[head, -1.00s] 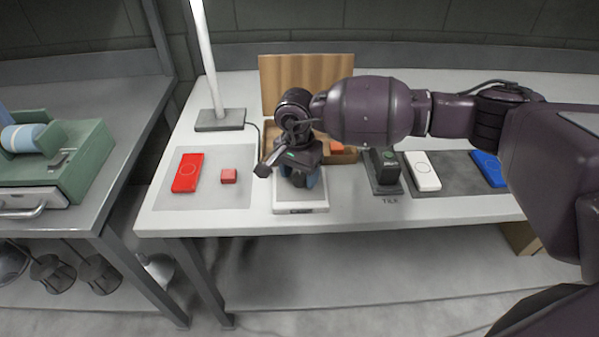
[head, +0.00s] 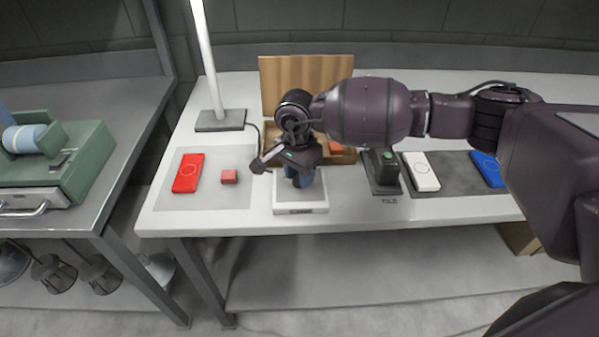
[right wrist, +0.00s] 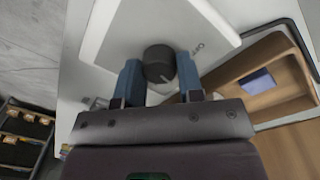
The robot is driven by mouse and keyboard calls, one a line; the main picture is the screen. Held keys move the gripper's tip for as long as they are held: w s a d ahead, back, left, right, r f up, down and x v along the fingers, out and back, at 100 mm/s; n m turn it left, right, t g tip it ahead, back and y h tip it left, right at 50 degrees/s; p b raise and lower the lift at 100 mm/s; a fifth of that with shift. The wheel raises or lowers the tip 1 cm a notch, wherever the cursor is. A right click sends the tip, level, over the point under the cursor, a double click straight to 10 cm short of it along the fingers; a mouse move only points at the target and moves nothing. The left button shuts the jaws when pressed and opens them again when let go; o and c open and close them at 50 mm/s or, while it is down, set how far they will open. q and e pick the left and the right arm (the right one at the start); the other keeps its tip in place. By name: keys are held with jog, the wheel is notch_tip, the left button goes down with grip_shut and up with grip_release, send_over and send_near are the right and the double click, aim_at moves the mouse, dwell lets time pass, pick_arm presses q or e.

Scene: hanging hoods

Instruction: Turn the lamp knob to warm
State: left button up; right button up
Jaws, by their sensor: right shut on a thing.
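The lamp knob (right wrist: 157,62) is a dark round knob with a pale pointer mark, seen in the right wrist view. It stands on a white-edged panel with a grey top (right wrist: 160,22); in the head view this is a low white box (head: 301,206) near the table's front edge. My right gripper (right wrist: 158,70) has its two blue fingers on either side of the knob and is shut on it. In the head view my right gripper (head: 299,179) points down over the box and hides the knob. My left gripper is not in view.
A white lamp post on a grey base (head: 220,121) stands behind left. An open wooden box (head: 304,84) is just behind my gripper.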

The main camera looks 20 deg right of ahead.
jog(key=m, duration=0.2)
jog(key=shift+r+m+p, duration=0.1)
jog(key=shift+m+p, duration=0.2)
jog(key=shift+p, duration=0.05)
jog(key=m+p, duration=0.1)
jog(key=m, duration=0.1)
jog(key=shift+m, duration=1.1)
jog(key=shift+m+p, duration=0.35)
jog(key=shift+m, duration=0.25)
jog(key=shift+y, duration=0.3)
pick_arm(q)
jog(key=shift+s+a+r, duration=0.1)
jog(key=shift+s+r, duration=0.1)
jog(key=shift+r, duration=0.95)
pick_arm(e)
jog(key=shift+m, duration=0.7)
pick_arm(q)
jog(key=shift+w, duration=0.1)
pick_arm(e)
jog(key=o, duration=0.9)
